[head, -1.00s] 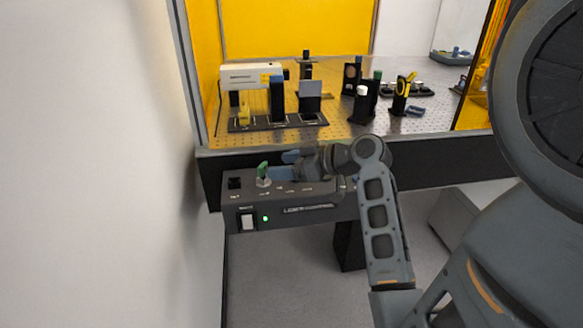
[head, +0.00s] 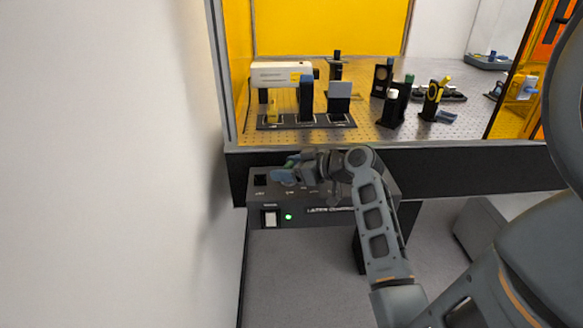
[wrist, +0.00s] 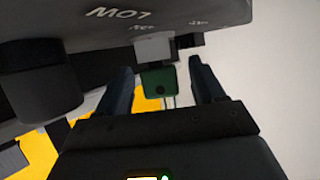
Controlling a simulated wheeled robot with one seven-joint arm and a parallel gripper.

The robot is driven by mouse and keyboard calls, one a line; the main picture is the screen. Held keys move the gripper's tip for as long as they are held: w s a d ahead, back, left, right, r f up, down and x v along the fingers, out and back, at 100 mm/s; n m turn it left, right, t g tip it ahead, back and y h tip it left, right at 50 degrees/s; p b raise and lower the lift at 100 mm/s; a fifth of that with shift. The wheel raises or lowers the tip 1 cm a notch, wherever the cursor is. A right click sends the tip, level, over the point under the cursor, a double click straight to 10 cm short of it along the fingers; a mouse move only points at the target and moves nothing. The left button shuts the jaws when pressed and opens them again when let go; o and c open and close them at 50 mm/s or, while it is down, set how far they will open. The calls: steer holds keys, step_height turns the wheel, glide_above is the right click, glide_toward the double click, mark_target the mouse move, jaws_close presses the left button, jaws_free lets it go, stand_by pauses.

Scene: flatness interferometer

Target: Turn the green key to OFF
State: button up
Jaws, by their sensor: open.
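The green key (wrist: 158,82) shows in the wrist view, in a pale metal lock collar (wrist: 154,47) on the laser control box. My gripper (wrist: 160,77) is open, with one finger on each side of the key and a visible gap at both. The key is not gripped. In the head view my gripper (head: 286,172) is at the left part of the control box (head: 330,211) and hides most of the key. The key's exact angle and the OFF mark cannot be made out.
A white rocker switch (head: 269,217) and a lit green lamp (head: 289,216) are on the box front. A black knob (wrist: 40,90) is near my gripper. The optics table (head: 420,160) with several mounts stands behind the box. A white wall (head: 100,160) is at left.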

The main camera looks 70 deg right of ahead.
steer(key=shift+c, duration=0.4)
steer(key=c, duration=0.9)
steer(key=shift+a+m+h+p, duration=0.1)
steer(key=shift+m+h+p, duration=0.5)
steer(key=shift+h, duration=0.1)
steer(key=shift+c, duration=0.3)
steer(key=shift+m+g+h+p, duration=0.3)
steer(key=shift+m+g+h, duration=0.1)
steer(key=shift+m+h, duration=0.1)
